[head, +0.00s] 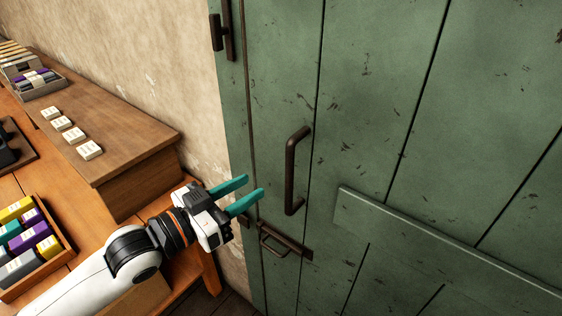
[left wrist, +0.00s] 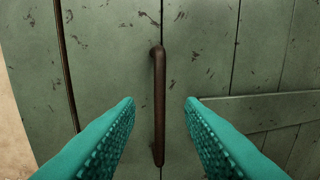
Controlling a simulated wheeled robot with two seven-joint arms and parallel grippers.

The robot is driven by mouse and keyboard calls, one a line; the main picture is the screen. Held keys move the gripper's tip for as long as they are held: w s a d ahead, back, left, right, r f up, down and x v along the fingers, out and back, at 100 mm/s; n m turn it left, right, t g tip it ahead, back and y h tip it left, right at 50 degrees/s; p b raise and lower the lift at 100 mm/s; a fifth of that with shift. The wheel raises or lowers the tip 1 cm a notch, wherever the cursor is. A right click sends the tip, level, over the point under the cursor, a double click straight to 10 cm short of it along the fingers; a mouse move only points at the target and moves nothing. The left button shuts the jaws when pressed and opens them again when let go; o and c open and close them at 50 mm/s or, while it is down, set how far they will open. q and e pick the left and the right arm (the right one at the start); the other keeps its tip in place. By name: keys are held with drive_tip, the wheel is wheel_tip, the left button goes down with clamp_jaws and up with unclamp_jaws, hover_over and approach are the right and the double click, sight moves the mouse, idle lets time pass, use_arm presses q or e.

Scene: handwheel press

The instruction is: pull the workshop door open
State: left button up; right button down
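The green plank workshop door (head: 360,110) fills the right of the head view and looks shut. Its dark brown vertical handle (head: 291,172) stands out from the planks. A dark latch (head: 284,241) sits below the handle. My left gripper (head: 256,187) is open, with teal fingers pointing at the door, left of the handle in the head view. In the left wrist view the handle (left wrist: 159,105) lies between the two spread teal fingers (left wrist: 160,103), ahead of them, with clear gaps on both sides. No contact shows. My right gripper is not in view.
A wooden bench (head: 88,205) stands at the left, close under my left arm. It carries a raised wooden shelf (head: 125,150) with white labelled blocks and a tray (head: 62,243) of coloured boxes. A plaster wall (head: 150,70) runs behind it. Space before the door looks clear.

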sight(287, 167)
use_arm(q)
drive_tip(key=shift+p+x, duration=1.3)
drive_tip(key=shift+x, duration=4.35)
drive_tip(key=shift+c, duration=0.2)
clamp_jaws()
